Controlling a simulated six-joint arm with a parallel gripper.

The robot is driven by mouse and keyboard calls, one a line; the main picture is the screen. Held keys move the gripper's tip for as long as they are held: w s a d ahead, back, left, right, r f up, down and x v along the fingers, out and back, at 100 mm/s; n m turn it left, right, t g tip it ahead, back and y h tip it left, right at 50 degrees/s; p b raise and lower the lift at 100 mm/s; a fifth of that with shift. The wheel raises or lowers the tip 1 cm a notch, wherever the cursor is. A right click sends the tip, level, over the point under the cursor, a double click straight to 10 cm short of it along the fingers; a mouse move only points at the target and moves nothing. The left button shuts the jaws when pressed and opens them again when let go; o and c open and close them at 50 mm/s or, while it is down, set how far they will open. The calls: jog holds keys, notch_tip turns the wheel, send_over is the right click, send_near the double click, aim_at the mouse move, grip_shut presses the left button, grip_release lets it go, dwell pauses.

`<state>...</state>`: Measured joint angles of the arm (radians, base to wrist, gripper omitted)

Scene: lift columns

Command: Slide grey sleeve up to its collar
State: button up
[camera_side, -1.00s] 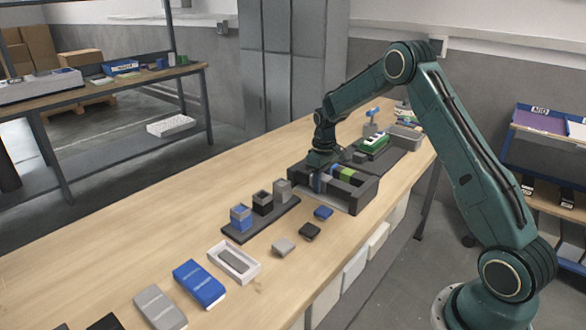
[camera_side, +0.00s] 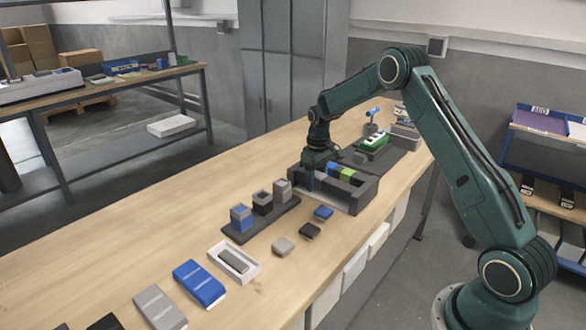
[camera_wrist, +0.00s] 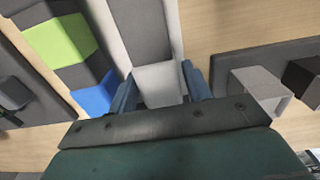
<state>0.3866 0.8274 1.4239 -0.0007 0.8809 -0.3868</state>
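A light grey block, apparently the grey sleeve (camera_wrist: 158,84), lies between my fingertips in the wrist view, at the near end of a dark strip (camera_wrist: 142,25) with pale edges. My gripper (camera_wrist: 160,88) has one blue finger on each side of it. The fingers look apart, with little or no gap to the block; contact is unclear. In the side view my gripper (camera_side: 308,178) is low at the left end of the dark frame (camera_side: 352,203) and hides the sleeve there. I cannot make out the collar.
Blue (camera_side: 334,167) and green (camera_side: 346,174) pieces sit in the frame, right of my gripper. A dark tray (camera_side: 262,226) with several open cups stands to its left.

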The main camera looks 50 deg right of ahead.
jog(key=shift+o, duration=0.2)
jog(key=shift+s, duration=0.1)
jog(key=shift+r, duration=3.4)
